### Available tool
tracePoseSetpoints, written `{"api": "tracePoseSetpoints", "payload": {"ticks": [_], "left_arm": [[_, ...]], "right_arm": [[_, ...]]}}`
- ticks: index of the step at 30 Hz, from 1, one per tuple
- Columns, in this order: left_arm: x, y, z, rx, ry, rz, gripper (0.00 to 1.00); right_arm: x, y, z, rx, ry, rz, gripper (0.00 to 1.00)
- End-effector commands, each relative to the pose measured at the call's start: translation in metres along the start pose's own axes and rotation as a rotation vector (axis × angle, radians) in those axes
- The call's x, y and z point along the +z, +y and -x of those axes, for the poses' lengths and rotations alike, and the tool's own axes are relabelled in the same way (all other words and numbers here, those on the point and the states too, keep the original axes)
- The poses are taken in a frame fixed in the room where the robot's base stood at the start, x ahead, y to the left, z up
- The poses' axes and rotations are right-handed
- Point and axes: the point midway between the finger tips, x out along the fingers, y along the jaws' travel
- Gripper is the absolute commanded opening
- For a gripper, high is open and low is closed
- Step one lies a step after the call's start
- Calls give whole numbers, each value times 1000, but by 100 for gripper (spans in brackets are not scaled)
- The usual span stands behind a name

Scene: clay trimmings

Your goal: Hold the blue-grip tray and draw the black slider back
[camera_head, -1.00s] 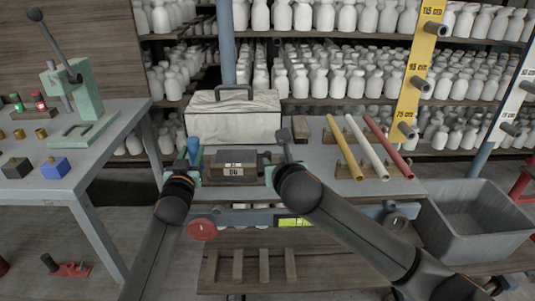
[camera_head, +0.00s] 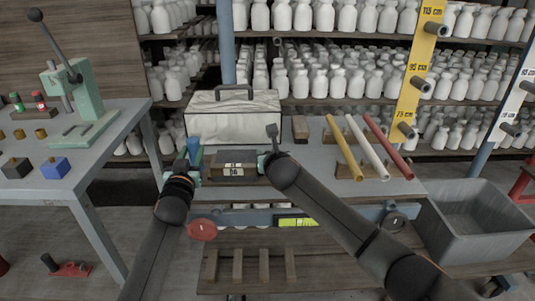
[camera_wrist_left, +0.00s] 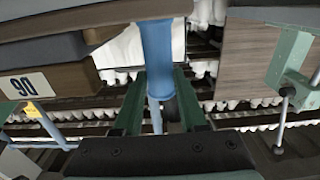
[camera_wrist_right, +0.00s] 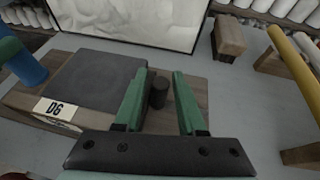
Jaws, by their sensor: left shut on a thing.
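The tray is a wooden block (camera_head: 222,180) with a white number label, on the grey table. Its upright blue grip (camera_head: 194,150) stands at its left end. My left gripper (camera_head: 193,163) is shut on the blue grip, which also shows between its fingers in the left wrist view (camera_wrist_left: 158,60). A flat dark slab (camera_wrist_right: 95,80) lies on top of the wood in the right wrist view. A short black knob (camera_wrist_right: 158,92), seemingly the slider's, stands just right of the slab. My right gripper (camera_wrist_right: 158,105) is open, with the knob between its fingers and gaps visible on both sides.
A pale case (camera_head: 233,118) with a handle stands behind the tray. A small wooden block (camera_head: 300,128) and a rack of yellow, white and red rods (camera_head: 371,148) are to the right. A grey bin (camera_head: 475,215) is at far right. A green press (camera_head: 85,100) stands on the left table.

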Motion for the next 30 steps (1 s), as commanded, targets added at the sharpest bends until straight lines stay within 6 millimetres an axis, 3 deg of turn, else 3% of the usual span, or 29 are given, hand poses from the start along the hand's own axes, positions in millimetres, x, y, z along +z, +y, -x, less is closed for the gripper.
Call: {"api": "tracePoseSetpoints", "payload": {"ticks": [1,11,21,30], "left_arm": [[9,1,1,1,-18,1,0],[9,1,1,1,-18,1,0],[9,1,1,1,-18,1,0],[9,1,1,0,-18,1,0]], "right_arm": [[0,0,-2,-1,0,0,39],[0,0,-3,0,0,0,39],[0,0,-2,0,0,0,1],[-1,0,-2,0,0,0,0]]}}
